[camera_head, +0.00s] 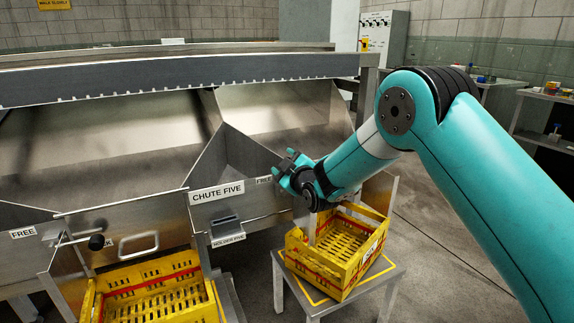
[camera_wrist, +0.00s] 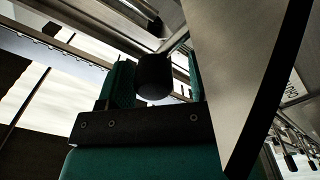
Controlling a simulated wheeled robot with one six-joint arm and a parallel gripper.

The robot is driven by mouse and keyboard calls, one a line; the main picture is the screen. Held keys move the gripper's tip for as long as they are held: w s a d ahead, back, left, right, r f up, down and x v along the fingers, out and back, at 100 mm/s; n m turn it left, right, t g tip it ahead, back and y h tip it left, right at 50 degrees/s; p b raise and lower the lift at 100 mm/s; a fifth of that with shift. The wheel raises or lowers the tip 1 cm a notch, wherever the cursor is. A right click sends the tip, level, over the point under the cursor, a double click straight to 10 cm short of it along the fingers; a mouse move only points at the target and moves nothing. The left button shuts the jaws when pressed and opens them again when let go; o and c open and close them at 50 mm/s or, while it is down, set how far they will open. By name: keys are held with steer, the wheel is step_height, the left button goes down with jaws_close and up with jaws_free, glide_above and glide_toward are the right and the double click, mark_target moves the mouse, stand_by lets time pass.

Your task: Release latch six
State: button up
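In the wrist view a black knob (camera_wrist: 155,77) on a metal rod lies between the two teal fingers of my gripper (camera_wrist: 157,84). The fingers stand apart, with a gap between the knob and the right finger; I cannot tell if the left one touches it. In the head view my gripper (camera_head: 287,170) is at the front of the sizer, right of the CHUTE FIVE sign (camera_head: 216,193) and beside a partly hidden FREE label (camera_head: 264,180). My gripper and arm hide the latch there, and no number six is readable.
Another lever with a black knob (camera_head: 96,242) is at the left, covering part of a LOCK label. A yellow crate (camera_head: 364,259) stands on a small table (camera_head: 385,283) below my gripper. Another yellow crate (camera_head: 150,272) is lower left. Open floor (camera_head: 440,265) lies right of the table.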

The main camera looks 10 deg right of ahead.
steer(key=shift+s, duration=0.1)
steer(key=b+v, duration=0.5)
steer(key=v, duration=1.2)
steer(key=shift+s, duration=0.1)
